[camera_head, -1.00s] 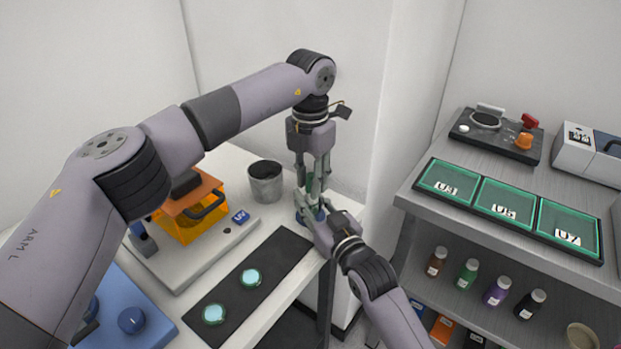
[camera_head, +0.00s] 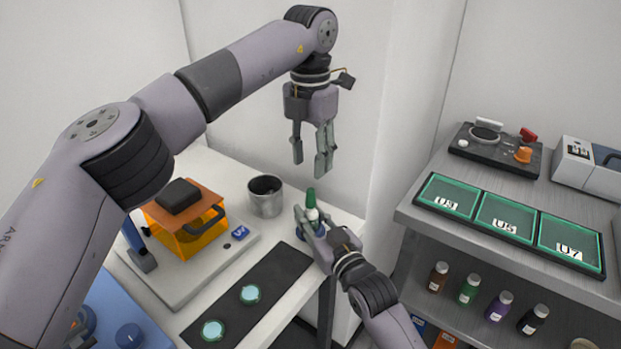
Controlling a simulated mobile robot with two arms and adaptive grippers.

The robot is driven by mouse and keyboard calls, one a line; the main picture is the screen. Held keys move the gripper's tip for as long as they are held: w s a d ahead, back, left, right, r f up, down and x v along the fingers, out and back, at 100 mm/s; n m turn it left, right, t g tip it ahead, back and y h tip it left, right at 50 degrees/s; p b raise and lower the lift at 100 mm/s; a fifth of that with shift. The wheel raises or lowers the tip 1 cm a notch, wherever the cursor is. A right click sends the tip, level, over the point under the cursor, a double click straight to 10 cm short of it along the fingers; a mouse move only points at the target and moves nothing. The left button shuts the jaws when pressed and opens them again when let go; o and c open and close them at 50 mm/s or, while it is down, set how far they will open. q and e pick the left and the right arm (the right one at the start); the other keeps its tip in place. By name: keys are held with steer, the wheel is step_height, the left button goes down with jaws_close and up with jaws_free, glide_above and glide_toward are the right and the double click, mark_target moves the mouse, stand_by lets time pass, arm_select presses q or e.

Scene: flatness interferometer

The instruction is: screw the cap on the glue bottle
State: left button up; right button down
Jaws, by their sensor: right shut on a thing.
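The glue bottle (camera_head: 312,214) stands near the right end of the white bench, and its white upper part shows between the fingers of my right gripper (camera_head: 309,224). That gripper is shut on it. A green cap (camera_head: 310,197) sits upright on top of the bottle; I cannot tell how tightly it is seated. The bottle's lower part is mostly hidden by the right gripper, with something blue showing there. My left gripper (camera_head: 310,168) is open and empty, pointing down above the cap and apart from it.
A grey cup (camera_head: 265,197) stands left of the bottle. A dark mat (camera_head: 229,318) with two teal discs lies in front. An orange-windowed device (camera_head: 190,240) is at left. To the right, a shelf holds green trays (camera_head: 505,218) and several small bottles below. The wall is close behind.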

arm_select(q)
step_height(320, 180, up, 3)
steer(key=shift+f, duration=0.15)
arm_select(e)
steer(key=c, duration=1.2)
jaws_free()
steer(key=shift+c, duration=0.2)
steer(key=v, duration=1.2)
